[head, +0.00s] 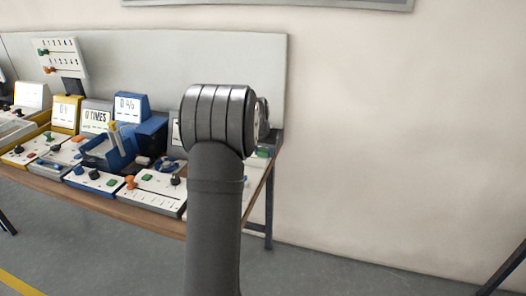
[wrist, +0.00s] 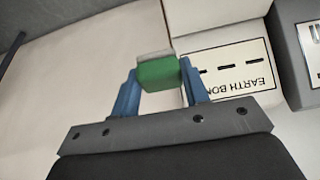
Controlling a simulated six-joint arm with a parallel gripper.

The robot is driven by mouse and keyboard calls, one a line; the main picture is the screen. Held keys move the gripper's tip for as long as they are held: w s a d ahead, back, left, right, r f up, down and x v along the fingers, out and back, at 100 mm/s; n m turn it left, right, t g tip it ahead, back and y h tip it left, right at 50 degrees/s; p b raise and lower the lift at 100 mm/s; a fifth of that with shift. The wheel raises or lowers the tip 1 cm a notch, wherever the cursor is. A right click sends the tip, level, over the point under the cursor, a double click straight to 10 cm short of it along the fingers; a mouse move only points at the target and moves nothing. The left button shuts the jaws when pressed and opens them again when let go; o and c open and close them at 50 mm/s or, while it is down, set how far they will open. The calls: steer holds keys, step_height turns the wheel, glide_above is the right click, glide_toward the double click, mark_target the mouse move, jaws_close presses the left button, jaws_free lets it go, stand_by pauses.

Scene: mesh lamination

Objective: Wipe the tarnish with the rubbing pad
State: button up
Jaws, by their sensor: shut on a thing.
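In the wrist view my gripper (wrist: 158,69) has two blue fingers, shut on a green block with a pale grey top layer, the rubbing pad (wrist: 157,75). The pad sits between the fingertips over a pale surface; I cannot tell if it touches that surface. To its right is a white plate (wrist: 228,62) printed "EARTH BON…" with short dark dashes, partly hidden by the right finger. I cannot make out any tarnish for certain. In the head view my own arm hides the gripper.
The bench (head: 150,219) on the left of the head view is crowded with consoles, knobs and displays. A blue unit (head: 150,135) with a tray stands near its middle. A grey-cased device (wrist: 299,45) stands at the wrist view's right. Bare wall lies right of the bench.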

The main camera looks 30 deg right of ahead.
steer(key=a+f+m+g+h, duration=0.1)
steer(key=a+f+m+g, duration=0.2)
steer(key=a+m, duration=0.85)
steer(key=shift+s+a+f+n, duration=0.15)
steer(key=shift+a+f+n, duration=0.3)
steer(key=shift+f, duration=0.7)
steer(key=shift+s+a+f+n, duration=0.15)
steer(key=shift+a+f+n, duration=0.3)
steer(key=shift+f, duration=0.65)
steer(key=shift+s+a+f+n, duration=0.15)
steer(key=shift+a+f+n, duration=0.3)
steer(key=shift+f, duration=0.7)
steer(key=shift+s+d+f, duration=0.55)
steer(key=shift+s+d, duration=0.1)
steer(key=shift+c, duration=0.3)
steer(key=shift+s+d, duration=0.75)
steer(key=shift+s, duration=0.05)
steer(key=shift+w+a, duration=1.4)
steer(key=shift+w+r, duration=0.15)
step_height(320, 180, up, 8)
